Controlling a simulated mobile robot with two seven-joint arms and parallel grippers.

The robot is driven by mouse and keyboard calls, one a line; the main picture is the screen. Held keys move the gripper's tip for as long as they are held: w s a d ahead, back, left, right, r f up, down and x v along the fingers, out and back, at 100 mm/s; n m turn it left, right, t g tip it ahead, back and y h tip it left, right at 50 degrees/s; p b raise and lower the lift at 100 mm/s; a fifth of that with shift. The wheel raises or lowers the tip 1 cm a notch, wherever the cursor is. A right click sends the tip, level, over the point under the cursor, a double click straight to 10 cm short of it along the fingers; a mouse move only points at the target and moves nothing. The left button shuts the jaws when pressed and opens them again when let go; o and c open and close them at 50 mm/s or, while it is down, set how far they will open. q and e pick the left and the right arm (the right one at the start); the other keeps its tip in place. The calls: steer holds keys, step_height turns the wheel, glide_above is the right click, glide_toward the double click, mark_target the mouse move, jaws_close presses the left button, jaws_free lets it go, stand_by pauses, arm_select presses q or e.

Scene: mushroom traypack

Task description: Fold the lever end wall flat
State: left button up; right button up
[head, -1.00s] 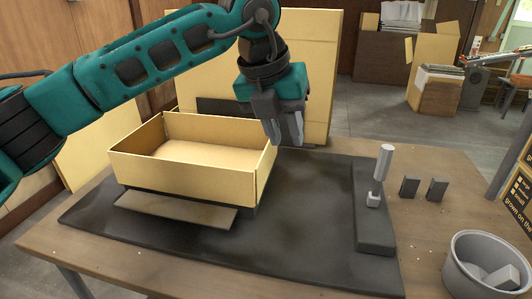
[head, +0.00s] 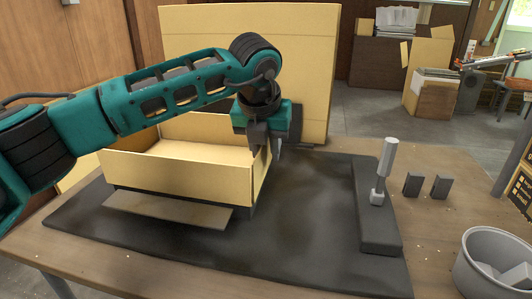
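An open cardboard tray (head: 175,176) sits on the black mat, with its walls standing up. Its right end wall (head: 262,180), on the side toward the lever, is upright and seen nearly edge-on. My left gripper (head: 268,149) points down at the top edge of this wall, near its far part. Its fingertips overlap the wall in the picture, and I cannot tell whether they touch or grip it. The lever (head: 386,165) is a pale upright handle on a dark block (head: 376,225) at the mat's right side. My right gripper is out of view.
The black mat (head: 300,235) is clear between tray and lever. A flat grey-brown plate (head: 168,209) lies before the tray. Two small dark blocks (head: 412,185) and a grey bowl (head: 492,262) are at right. A tall cardboard panel (head: 315,60) stands behind.

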arm_select(q)
steer(key=shift+w+f, duration=0.15)
steer(key=shift+f, duration=0.25)
steer(key=shift+c, duration=0.2)
jaws_close()
stand_by(1.0)
